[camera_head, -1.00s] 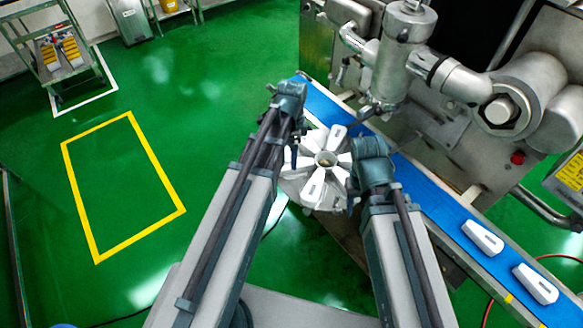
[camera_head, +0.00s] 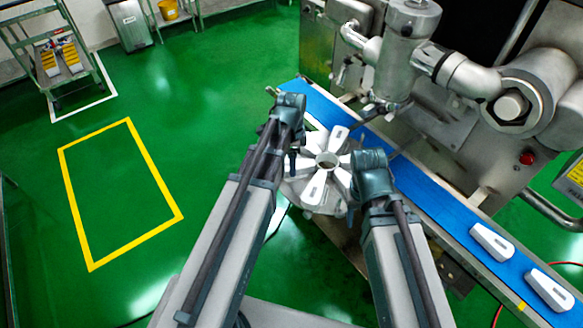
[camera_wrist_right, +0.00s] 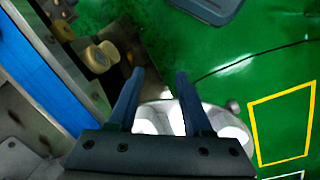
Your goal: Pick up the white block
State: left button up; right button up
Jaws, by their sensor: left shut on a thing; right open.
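Two white blocks (camera_head: 491,242) (camera_head: 549,291) lie on the blue conveyor at the lower right of the head view. Several more white blocks (camera_head: 315,187) sit like spokes around the hub of a round holder (camera_head: 326,160). My left gripper (camera_head: 292,163) points down at the holder's left side. It is shut on what looks like a white block, mostly hidden by the gripper. My right gripper (camera_wrist_right: 154,72) is open and empty. In the right wrist view, part of the holder with white blocks (camera_wrist_right: 157,119) shows behind its fingers.
The blue conveyor belt (camera_head: 430,195) runs diagonally behind the holder. A large steel machine (camera_head: 460,125) with pipes stands behind the belt. A yellow floor outline (camera_head: 150,152) and open green floor lie to the left. A cart (camera_head: 62,75) stands at the far left.

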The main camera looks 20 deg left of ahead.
pick_arm(q)
grip_shut()
jog(key=shift+r, duration=0.15)
